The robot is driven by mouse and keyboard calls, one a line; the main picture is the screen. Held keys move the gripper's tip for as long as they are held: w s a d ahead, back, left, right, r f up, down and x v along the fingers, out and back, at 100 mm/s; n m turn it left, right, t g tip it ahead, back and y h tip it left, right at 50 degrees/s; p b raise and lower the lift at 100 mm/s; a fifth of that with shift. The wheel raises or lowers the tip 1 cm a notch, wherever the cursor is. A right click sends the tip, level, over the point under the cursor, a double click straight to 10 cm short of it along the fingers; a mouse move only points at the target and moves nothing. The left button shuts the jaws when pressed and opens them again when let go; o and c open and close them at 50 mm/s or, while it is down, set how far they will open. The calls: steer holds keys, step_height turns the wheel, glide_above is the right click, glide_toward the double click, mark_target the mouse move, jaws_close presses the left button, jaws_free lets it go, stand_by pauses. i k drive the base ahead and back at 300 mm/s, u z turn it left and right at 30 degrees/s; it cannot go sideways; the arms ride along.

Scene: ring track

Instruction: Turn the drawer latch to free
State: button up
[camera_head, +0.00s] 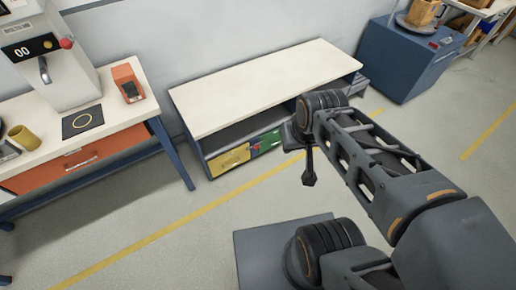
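An orange drawer front (115,142) sits under the white-topped bench at the left. A pale metal bar-like fitting (82,160) shows on its face; whether this is the latch or a handle, I cannot tell. The drawer looks closed. My arm reaches in from the lower right. My gripper (309,178) hangs down in front of the low cabinet, well to the right of the drawer and apart from it. Its fingers are too small and dark to tell whether they are open or shut. I see nothing held in it.
A low white-topped cabinet (255,88) stands against the wall, with a yellow and green panel (245,153) low in front. A blue cabinet (400,62) stands back right. Floor is clear in front.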

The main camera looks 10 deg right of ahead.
mark_target(255, 147)
steer(key=z, duration=0.3)
steer(key=i, duration=0.95)
steer(key=u, duration=0.4)
